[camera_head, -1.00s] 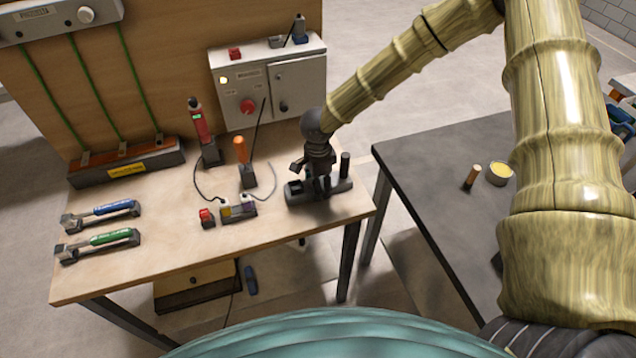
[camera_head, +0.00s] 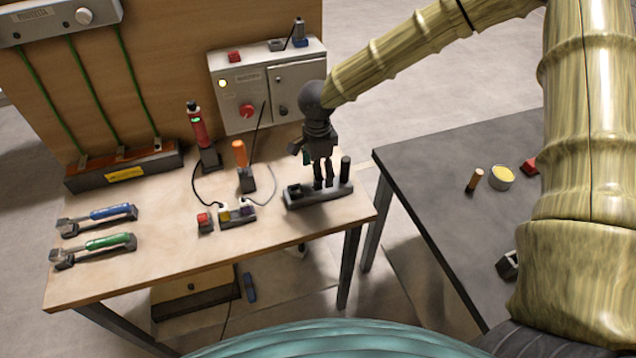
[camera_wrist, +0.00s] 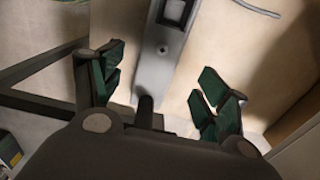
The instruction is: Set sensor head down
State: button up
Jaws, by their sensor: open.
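A long grey stand (camera_head: 305,202) lies near the right edge of the workbench. It has a dark square socket at its left end and a dark upright cylinder (camera_head: 345,167) at its right end. I cannot tell for sure which part is the sensor head. My gripper (camera_head: 323,184) points down over the stand's middle. In the wrist view my gripper (camera_wrist: 160,82) has its green-padded fingers spread wide with nothing held between them. The stand (camera_wrist: 153,70) passes between and below the fingers, and a short dark post (camera_wrist: 146,108) shows near the palm.
Beside the stand are a multicoloured socket block (camera_head: 237,215), a red-topped block (camera_head: 205,222), an orange-handled tool (camera_head: 240,155) and a red device (camera_head: 197,125). A grey control box (camera_head: 268,85) stands behind. Blue and green-handled tools lie left. A dark table (camera_head: 430,180) is right.

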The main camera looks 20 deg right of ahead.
jog(key=shift+r+b, duration=0.3)
jog(key=shift+r, duration=2)
